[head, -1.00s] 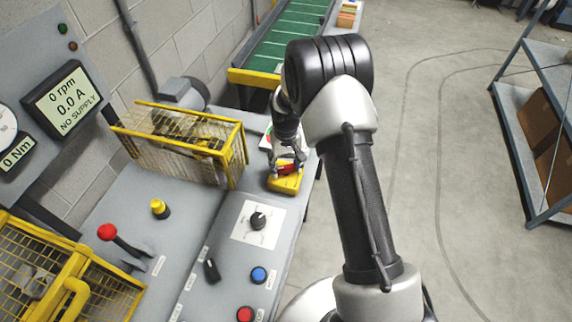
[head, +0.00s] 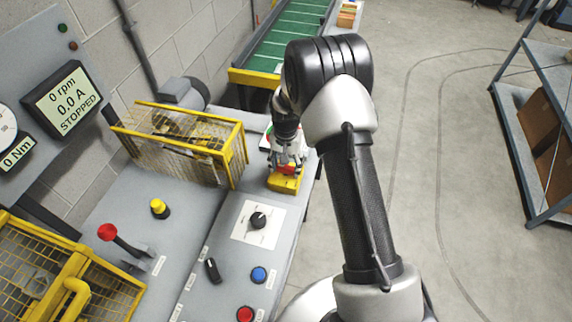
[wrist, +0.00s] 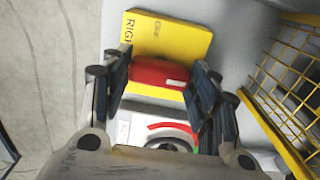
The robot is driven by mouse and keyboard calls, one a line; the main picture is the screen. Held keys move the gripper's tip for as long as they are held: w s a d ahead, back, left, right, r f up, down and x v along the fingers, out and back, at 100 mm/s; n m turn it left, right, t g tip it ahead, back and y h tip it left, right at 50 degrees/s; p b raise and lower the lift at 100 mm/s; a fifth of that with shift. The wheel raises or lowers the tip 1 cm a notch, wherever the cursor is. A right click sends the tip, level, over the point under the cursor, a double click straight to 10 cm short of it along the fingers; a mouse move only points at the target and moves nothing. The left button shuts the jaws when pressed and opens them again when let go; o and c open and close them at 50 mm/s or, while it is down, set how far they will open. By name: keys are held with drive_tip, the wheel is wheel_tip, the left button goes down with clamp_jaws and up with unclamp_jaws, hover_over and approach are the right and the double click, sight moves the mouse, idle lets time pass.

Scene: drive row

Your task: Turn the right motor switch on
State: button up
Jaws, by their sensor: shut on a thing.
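The right motor switch has a yellow base plate (wrist: 168,38) lettered "RIGHT" and a red handle (wrist: 160,73) in the wrist view. In the head view the yellow switch box (head: 285,182) sits at the far end of the grey bench. My gripper (head: 288,158) is over it, and the wrist view shows my gripper (wrist: 163,80) with its fingers on both sides of the red handle, shut on it. In the head view my gripper mostly hides the handle. The display (head: 63,99) reads 0 rpm, 0.0 A, STOPPED.
A yellow mesh guard (head: 185,143) stands left of the switch. Nearer are a black rotary knob (head: 258,220), a blue button (head: 259,274), a red button (head: 245,314) and a red-knobbed lever (head: 108,232). Floor to the right is open up to a blue-framed shelf (head: 540,130).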

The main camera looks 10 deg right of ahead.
sight(286, 167)
idle(0.3)
drive_tip(key=o, duration=1.1)
drive_tip(key=shift+c, duration=0.2)
wheel_tip(286, 167, up, 12)
